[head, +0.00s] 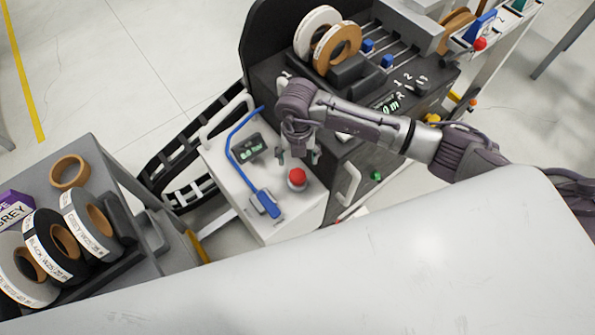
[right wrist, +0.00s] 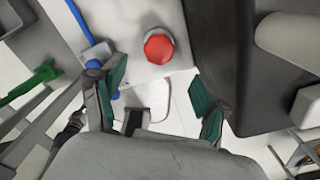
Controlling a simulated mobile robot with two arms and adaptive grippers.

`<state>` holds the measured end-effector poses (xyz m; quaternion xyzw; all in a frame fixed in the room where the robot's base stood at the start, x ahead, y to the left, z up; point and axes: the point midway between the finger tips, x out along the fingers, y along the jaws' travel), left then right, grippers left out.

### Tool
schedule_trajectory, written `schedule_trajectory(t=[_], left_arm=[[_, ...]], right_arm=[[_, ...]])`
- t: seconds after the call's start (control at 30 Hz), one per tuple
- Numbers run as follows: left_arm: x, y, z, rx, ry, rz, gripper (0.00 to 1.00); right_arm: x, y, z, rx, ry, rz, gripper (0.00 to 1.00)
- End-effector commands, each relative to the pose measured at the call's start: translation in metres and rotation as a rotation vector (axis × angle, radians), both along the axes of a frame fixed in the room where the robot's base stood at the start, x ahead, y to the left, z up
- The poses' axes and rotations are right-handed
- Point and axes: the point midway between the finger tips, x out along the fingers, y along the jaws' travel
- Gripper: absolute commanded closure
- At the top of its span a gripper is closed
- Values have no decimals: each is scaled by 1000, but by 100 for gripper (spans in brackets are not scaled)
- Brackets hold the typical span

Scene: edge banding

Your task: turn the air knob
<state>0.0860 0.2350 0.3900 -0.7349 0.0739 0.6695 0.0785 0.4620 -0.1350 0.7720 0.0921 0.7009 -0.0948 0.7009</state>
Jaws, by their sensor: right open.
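My right gripper (head: 297,154) is above the white control cabinet (head: 240,192), pointing down just behind the red button (head: 297,177). In the right wrist view my right gripper (right wrist: 160,88) is open, its two green-padded fingers apart with nothing between them. The red button (right wrist: 158,47) is ahead of the fingers on the white top there. A green-lit display (head: 248,149) is left of the gripper. My left gripper is not in view.
The dark machine (head: 268,80) with tape rolls (head: 337,46) stands behind. A rack with edge-band rolls (head: 66,245) is at left. A small green button (head: 376,175) is on the machine's front.

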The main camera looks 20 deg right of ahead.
Motion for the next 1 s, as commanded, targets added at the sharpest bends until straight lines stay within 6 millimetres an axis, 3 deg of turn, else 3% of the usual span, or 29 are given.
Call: schedule_trajectory(t=[0.2, 0.4, 0.6, 0.87, 1.0], left_arm=[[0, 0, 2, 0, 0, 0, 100], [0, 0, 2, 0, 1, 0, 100], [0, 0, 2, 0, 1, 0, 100], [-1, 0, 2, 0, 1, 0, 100], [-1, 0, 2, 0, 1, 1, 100]], right_arm=[[-1, 1, -48, 1, 4, 1, 26], [-1, 1, -77, 2, 1, 2, 26], [0, 1, -89, 3, 0, 3, 26], [0, 1, -89, 4, -1, 3, 26], [0, 1, -89, 4, -1, 3, 49]])
